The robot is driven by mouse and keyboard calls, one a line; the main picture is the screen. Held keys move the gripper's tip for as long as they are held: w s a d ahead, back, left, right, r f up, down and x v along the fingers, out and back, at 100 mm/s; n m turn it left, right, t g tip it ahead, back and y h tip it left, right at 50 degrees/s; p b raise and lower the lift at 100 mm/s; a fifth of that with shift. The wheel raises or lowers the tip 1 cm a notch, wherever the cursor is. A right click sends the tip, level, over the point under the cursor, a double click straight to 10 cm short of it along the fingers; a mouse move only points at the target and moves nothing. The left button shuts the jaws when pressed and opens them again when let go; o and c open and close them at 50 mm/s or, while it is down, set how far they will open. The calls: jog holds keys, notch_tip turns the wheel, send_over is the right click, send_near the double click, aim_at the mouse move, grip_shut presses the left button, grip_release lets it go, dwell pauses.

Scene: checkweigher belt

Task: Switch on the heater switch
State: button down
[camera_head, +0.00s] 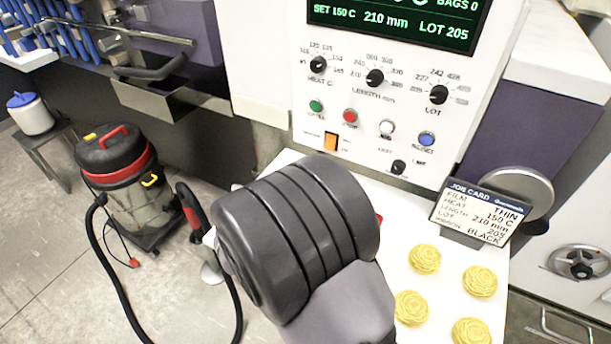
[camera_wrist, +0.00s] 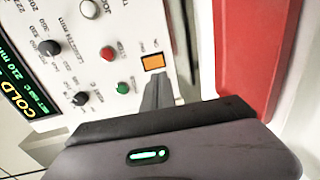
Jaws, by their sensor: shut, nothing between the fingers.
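The heater switch is most likely the small orange rocker (camera_head: 331,141) low on the left of the white control panel (camera_head: 275,75); its label is too small to read surely. The rocker also shows in the wrist view (camera_wrist: 153,62), just beyond the tips of my gripper (camera_wrist: 158,82). My gripper is shut and empty, its fingers pointing at the rocker's edge. I cannot tell whether they touch it. In the head view my arm hides the gripper. The screen (camera_wrist: 14,85) reads COLD in the wrist view.
Near the rocker are a green button (camera_head: 316,106), a red button (camera_head: 350,116), a white button (camera_head: 387,128) and a blue button (camera_head: 426,139). Knobs sit above. A job card (camera_head: 478,214) and yellow pasta nests (camera_head: 425,258) are on the white surface. A vacuum (camera_head: 120,180) stands left.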

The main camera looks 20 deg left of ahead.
aim_at(329, 148)
jog(key=w+b, duration=0.1)
jog(key=w, duration=0.2)
jog(key=w+f+b, duration=0.1)
jog(key=w, duration=0.5)
jog(key=shift+w+d+f+b, duration=0.15)
jog(key=shift+d+f+b, duration=0.05)
jog(key=shift+d+b, duration=0.2)
jog(key=shift+w, duration=0.25)
jog(key=shift+r, duration=0.1)
